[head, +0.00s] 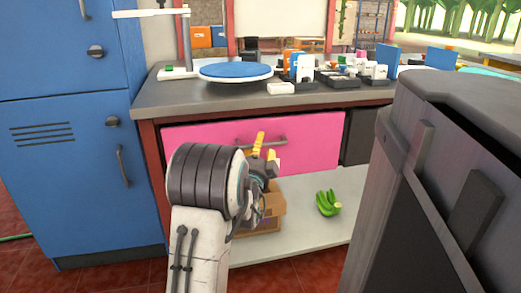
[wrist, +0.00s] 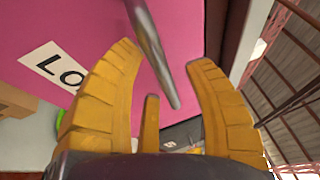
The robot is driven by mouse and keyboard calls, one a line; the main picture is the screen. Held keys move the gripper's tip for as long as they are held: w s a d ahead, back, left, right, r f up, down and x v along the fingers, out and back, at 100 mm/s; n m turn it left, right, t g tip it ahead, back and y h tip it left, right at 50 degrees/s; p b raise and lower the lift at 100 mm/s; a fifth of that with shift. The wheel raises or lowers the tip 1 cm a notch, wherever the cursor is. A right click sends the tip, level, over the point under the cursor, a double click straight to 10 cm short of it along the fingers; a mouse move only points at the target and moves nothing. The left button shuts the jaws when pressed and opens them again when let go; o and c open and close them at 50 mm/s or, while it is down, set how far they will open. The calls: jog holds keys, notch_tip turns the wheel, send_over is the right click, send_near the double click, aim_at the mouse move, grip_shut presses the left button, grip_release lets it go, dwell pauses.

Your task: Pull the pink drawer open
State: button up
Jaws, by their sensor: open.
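The pink drawer (head: 316,136) is under the grey counter and looks shut, its front about flush with the red-brown frame. It also fills much of the wrist view (wrist: 70,25), with a white "LO" label (wrist: 54,68). Its grey bar handle (head: 274,140) is partly hidden in the head view by my yellow fingers. My gripper (head: 265,150) is in front of the drawer, near the handle. In the wrist view the handle (wrist: 152,52) runs between the spread fingers of my gripper (wrist: 164,62). The fingers are open, and I see no grip on the bar.
A blue cabinet (head: 60,155) stands left; a large dark grey cabinet (head: 440,150) is close at right. The counter (head: 230,97) carries several items.

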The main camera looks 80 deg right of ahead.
jog(key=shift+d, duration=0.3)
grip_shut()
dwell(0.5)
